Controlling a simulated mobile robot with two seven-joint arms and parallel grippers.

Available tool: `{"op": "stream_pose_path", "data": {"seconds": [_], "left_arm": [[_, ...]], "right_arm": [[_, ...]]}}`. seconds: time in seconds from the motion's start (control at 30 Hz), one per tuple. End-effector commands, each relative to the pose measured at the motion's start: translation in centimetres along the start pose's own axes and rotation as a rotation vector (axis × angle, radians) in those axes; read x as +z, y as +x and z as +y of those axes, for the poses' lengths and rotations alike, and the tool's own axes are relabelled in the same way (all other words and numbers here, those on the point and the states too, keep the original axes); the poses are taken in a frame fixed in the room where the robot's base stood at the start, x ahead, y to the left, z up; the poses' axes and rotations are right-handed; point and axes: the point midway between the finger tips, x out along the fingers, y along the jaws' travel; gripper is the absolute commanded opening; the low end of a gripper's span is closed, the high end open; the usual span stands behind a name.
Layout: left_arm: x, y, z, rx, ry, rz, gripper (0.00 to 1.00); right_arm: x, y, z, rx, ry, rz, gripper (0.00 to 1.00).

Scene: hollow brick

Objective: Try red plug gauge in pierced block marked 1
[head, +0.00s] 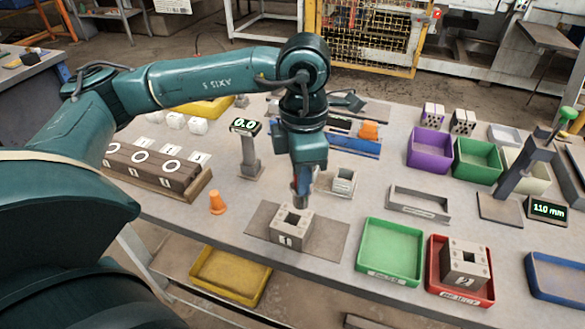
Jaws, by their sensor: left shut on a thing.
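A pierced block (291,229) with a square opening in its top and a small mark on its front, which looks like a 1, rests on a brown mat (337,235) near the table's front. My left gripper (301,185) points down just above the block's back edge. It is shut on a slim piece, with a little red showing at the jaws and a grey end (300,201) below. This looks like the red plug gauge, mostly hidden by the jaws. The grey end appears above the opening or just behind it; I cannot tell whether it touches. My right gripper is not in view.
A green tray (390,252) is empty. A red tray (434,282) holds another pierced block (465,262). An orange cone (217,203), a stand reading 0.0 (245,125) and a wooden rack (158,170) are left. Purple (429,148) and green bins stand back right.

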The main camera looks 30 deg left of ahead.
Motion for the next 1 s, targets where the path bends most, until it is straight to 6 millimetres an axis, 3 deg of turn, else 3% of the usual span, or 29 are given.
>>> {"op": "stream_pose_path", "data": {"seconds": [0.3,0.5,0.77,1.0], "left_arm": [[-0.9,-0.9,0.3,-0.001,-0.814,-0.004,0.00],[-1.3,-1.3,0.4,-0.001,-1.131,-0.004,0.00],[-1.4,-1.1,0.4,-0.002,-1.236,-0.002,0.00],[-1.4,0.5,0.4,-0.002,-1.234,-0.002,0.00]], "right_arm": [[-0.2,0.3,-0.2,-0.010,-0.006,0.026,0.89],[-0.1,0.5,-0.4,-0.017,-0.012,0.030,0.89],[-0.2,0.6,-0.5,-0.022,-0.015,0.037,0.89],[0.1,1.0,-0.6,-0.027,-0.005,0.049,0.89]]}}
